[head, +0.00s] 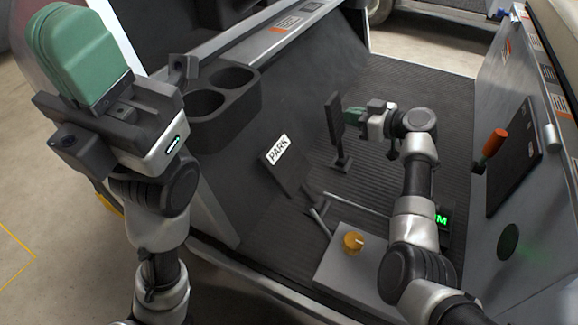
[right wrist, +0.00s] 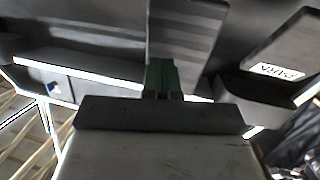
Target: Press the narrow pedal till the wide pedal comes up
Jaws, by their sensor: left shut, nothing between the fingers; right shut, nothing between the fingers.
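The narrow pedal (head: 334,118) is a tall dark plate on a short stem above the floor. It shows ribbed in the right wrist view (right wrist: 187,32). My right gripper (head: 351,117) is shut and empty, its green fingertips (right wrist: 160,76) right at the narrow pedal's face; I cannot tell whether they touch. The wide pedal (head: 287,178) is a dark tilted plate with a white PARK label, left of and nearer than the narrow one. It also shows at the right of the right wrist view (right wrist: 290,42). My left gripper (head: 72,50) is shut and empty, raised outside the cart.
A double cup holder (head: 226,92) juts from the dash near my left arm. A light box with a yellow knob (head: 353,241) sits low beside my right arm. An orange-handled lever (head: 494,142) is on the right panel. The ribbed floor (head: 400,85) is clear beyond my right gripper.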

